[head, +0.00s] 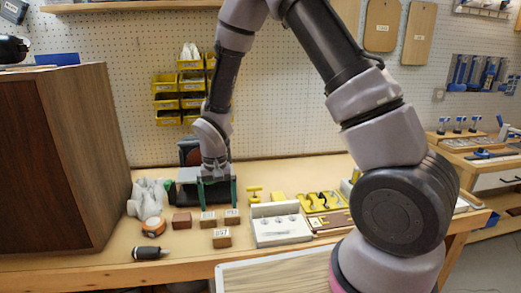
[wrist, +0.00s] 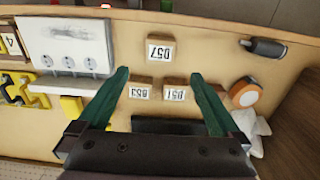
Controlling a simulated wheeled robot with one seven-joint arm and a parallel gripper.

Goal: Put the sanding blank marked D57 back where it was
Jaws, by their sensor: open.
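The sanding blank marked D57 (head: 221,238) is a small brown block with a white label, lying on the bench near its front edge. It also shows in the wrist view (wrist: 159,48), beyond my fingertips. Two similar labelled blocks lie behind it, a left one (head: 207,219) and a right one (head: 231,216); their labels are hard to read. A reddish-brown block (head: 181,221) with no visible label sits left of them. My gripper (wrist: 160,78) is open and empty, its green fingers apart above the bench; it also shows in the head view (head: 206,192), behind the blocks.
Right of the blocks stands a white panel with round sockets (head: 280,226), with yellow parts (head: 318,201) behind it. To the left are an orange-and-white round object (head: 152,229), a black cylindrical tool (head: 150,253), pale gloves (head: 148,196) and a large wooden cabinet (head: 70,150).

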